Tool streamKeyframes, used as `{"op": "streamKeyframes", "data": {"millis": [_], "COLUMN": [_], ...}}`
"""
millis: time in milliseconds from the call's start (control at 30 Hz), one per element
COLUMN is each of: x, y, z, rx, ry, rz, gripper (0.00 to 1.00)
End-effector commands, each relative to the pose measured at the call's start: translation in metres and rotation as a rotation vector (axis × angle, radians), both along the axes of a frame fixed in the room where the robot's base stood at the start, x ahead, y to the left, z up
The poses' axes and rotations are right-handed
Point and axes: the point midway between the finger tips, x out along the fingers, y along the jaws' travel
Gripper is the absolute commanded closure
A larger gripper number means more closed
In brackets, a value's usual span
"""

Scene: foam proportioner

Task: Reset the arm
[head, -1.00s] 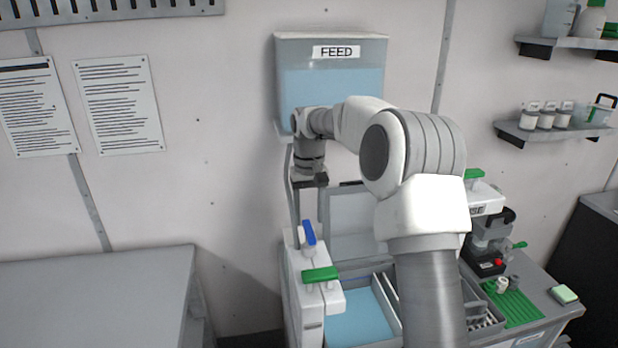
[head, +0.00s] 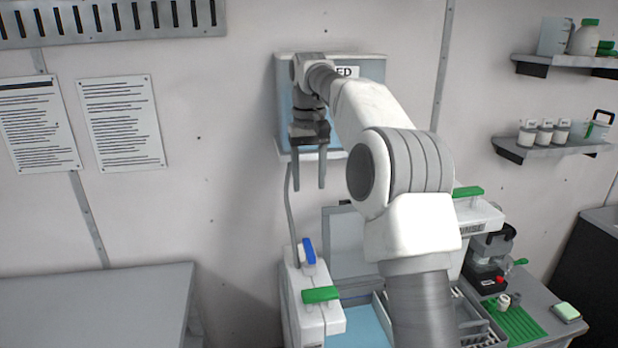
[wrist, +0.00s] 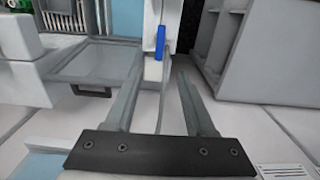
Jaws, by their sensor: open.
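My gripper (head: 308,183) is open and empty, with both fingers pointing down in the head view. It hangs in front of the FEED tank (head: 284,100) on the back wall, above the white unit (head: 322,322) with a blue lever (head: 308,251) and a green lever (head: 320,294). In the wrist view the two fingers of my gripper (wrist: 158,85) are spread apart with nothing between them. The blue lever also shows in the wrist view (wrist: 160,42), beyond the fingertips. My arm covers part of the tank and of the unit below.
A grey table (head: 95,300) stands at the left. At the right are a green ribbed mat (head: 515,322), a sponge (head: 566,312) and a black and red device (head: 487,270). Wall shelves (head: 550,148) hold bottles. The space left of my gripper is clear.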

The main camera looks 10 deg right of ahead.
Motion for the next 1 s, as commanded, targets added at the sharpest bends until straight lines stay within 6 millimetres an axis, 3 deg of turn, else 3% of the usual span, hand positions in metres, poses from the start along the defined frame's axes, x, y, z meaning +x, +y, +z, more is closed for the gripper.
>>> {"op": "streamKeyframes", "data": {"millis": [200,367,700,1000], "x": [-0.002,-0.020,-0.093,-0.168], "y": [0.001,0.006,0.015,0.012], "z": [0.002,0.014,0.037,0.034], "rx": [-0.002,-0.017,-0.059,-0.071], "ry": [-0.004,-0.034,-0.143,-0.241], "rz": [0.002,0.016,0.042,0.039], "gripper": [0.45,0.45,0.45,0.45]}}
